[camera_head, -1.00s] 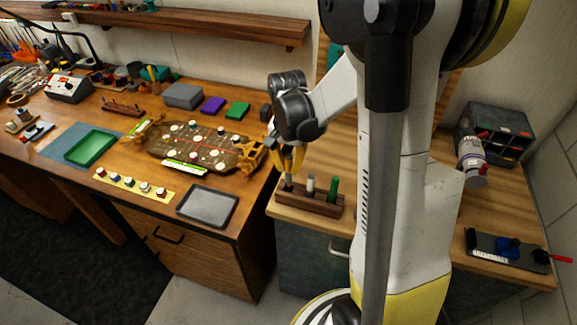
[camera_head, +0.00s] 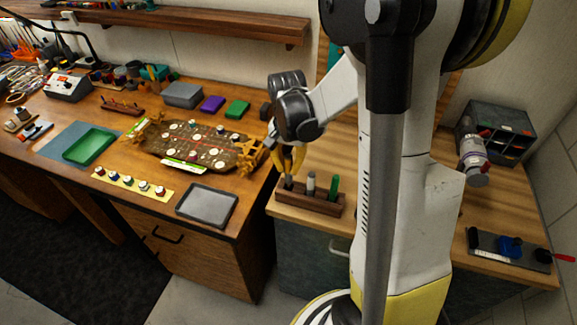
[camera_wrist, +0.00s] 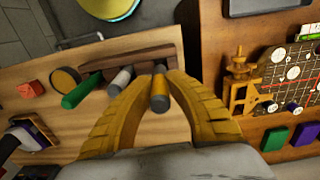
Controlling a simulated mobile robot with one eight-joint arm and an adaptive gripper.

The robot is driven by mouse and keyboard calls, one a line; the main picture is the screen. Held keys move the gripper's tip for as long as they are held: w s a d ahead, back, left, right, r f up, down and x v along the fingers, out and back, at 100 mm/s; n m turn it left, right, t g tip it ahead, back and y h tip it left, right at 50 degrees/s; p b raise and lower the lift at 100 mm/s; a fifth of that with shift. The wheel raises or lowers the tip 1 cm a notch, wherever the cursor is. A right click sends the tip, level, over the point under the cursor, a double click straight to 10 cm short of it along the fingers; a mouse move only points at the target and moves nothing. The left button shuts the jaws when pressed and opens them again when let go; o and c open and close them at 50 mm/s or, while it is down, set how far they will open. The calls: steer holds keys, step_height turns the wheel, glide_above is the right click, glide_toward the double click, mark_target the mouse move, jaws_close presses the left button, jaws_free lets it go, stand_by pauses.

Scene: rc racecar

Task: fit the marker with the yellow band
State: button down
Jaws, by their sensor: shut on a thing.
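My gripper (camera_wrist: 160,88) is shut on a grey marker (camera_wrist: 160,98) with a yellow-orange band. In the head view my gripper (camera_head: 289,172) is over the left end of a dark wooden rack (camera_head: 318,206). The held marker stands upright at that end; whether its base is still in the rack's hole I cannot tell. A grey-white marker (camera_head: 311,182) and a green marker (camera_head: 334,186) stand in the same rack. In the wrist view the rack (camera_wrist: 150,54) lies beyond my fingertips. A brown board (camera_head: 190,150) with white discs and ornate ends lies on the left bench.
A yellow strip (camera_head: 132,187) with several knobs and a grey tray (camera_head: 205,220) lie in front of the board. A green tray (camera_head: 88,147) is further left. Purple (camera_head: 212,105) and green (camera_head: 237,108) blocks sit behind the board. A gap separates the two benches.

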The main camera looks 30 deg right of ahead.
mark_target(288, 156)
steer(key=shift+f+b, duration=2.05)
steer(key=shift+f, duration=0.45)
steer(key=c, duration=1.4)
jaws_free()
steer(key=shift+o, duration=0.2)
steer(key=shift+r, duration=0.1)
step_height(288, 156, up, 12)
steer(key=shift+a, duration=0.1)
steer(key=s+a+f+n+t+b, duration=0.1)
steer(key=s+a+n+t+b, duration=0.4)
steer(key=s+a+n, duration=0.5)
steer(key=s+a+t, duration=0.1)
steer(key=a+t, duration=0.1)
steer(key=a, duration=0.1)
steer(key=shift+f, duration=0.25)
